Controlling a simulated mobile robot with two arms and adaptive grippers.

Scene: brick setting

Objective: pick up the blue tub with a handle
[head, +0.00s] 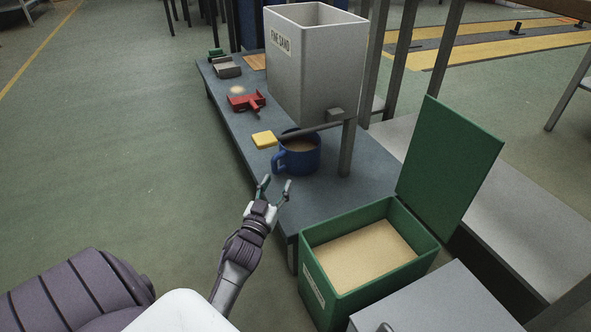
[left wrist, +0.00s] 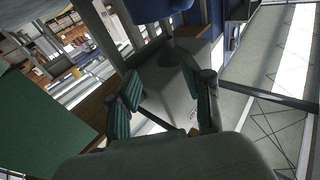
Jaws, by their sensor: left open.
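The blue tub (head: 303,160) with a handle on its left side stands upright on the grey bench, with sand-coloured contents showing inside. A dark bar crosses just above its rim and partly covers it. My left gripper (head: 275,185) is open and empty, just in front of the tub and below its handle in the head view, apparently apart from it. In the left wrist view the open fingers (left wrist: 170,85) spread with nothing between them. A blue surface at that view's top edge, probably the tub (left wrist: 165,4), is mostly cut off. My right gripper is not in view.
The grey bench (head: 365,182) also holds a white "FINE SAND" bin (head: 312,75), a yellow block (head: 264,139) and a red scoop-like item (head: 246,102). An upright post (head: 347,150) stands right of the tub. A green sand box (head: 320,285) with raised lid is at front right. Floor left is clear.

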